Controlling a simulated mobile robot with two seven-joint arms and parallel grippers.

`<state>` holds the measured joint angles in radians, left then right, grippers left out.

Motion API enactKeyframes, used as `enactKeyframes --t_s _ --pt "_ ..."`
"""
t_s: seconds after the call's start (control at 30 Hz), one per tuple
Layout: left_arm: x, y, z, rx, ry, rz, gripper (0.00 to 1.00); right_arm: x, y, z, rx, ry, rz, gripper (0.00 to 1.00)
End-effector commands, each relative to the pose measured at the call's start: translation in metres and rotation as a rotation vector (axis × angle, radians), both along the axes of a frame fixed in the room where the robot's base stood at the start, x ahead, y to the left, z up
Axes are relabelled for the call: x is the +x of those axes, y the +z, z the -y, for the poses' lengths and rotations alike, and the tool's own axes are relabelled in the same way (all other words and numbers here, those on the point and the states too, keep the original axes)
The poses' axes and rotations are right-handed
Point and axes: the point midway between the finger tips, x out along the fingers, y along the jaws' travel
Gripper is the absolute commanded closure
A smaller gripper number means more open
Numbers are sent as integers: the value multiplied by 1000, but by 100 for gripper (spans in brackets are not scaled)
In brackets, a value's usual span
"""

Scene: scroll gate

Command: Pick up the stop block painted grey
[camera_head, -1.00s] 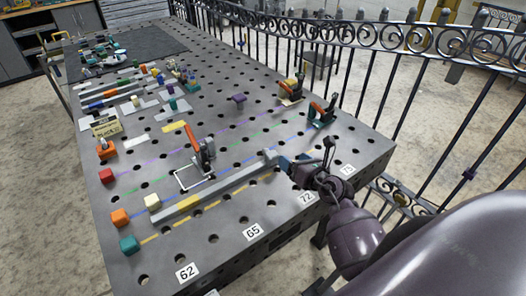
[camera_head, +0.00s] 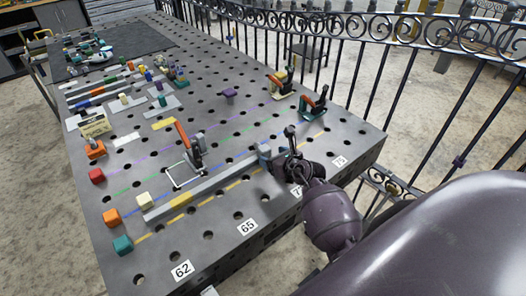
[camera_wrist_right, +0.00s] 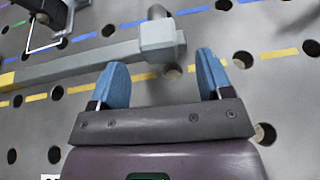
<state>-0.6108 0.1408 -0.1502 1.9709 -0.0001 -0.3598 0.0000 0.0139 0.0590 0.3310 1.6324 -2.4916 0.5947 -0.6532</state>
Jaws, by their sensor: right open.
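A grey block (camera_head: 264,151) sits at the right end of a long grey bar (camera_head: 215,181) on the perforated table. I cannot tell whether the block is separate from the bar. My right gripper (camera_head: 280,162) is low over the table, close to the block's right side. In the wrist view its blue fingers (camera_wrist_right: 160,77) are spread and empty, with bare table between them. My left gripper is not in view.
A toggle clamp with an orange handle (camera_head: 184,138) stands behind the bar. Two more clamps (camera_head: 281,83) (camera_head: 313,103) stand near the far edge. Orange (camera_head: 112,218), teal (camera_head: 122,245) and cream (camera_head: 145,201) blocks are near the bar's left end. A scrolled railing (camera_head: 370,60) runs behind the table.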

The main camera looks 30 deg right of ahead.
Motion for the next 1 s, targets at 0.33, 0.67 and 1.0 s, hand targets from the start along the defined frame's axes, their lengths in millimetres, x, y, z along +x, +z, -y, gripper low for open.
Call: enactKeyframes --t_s 0.33,0.67,1.0 --pt "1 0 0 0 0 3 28 37 -14 -1 0 0 0 28" --pt "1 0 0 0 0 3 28 39 -15 -1 0 0 -1 34" --pt "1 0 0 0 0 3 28 38 -15 -1 0 0 0 86"
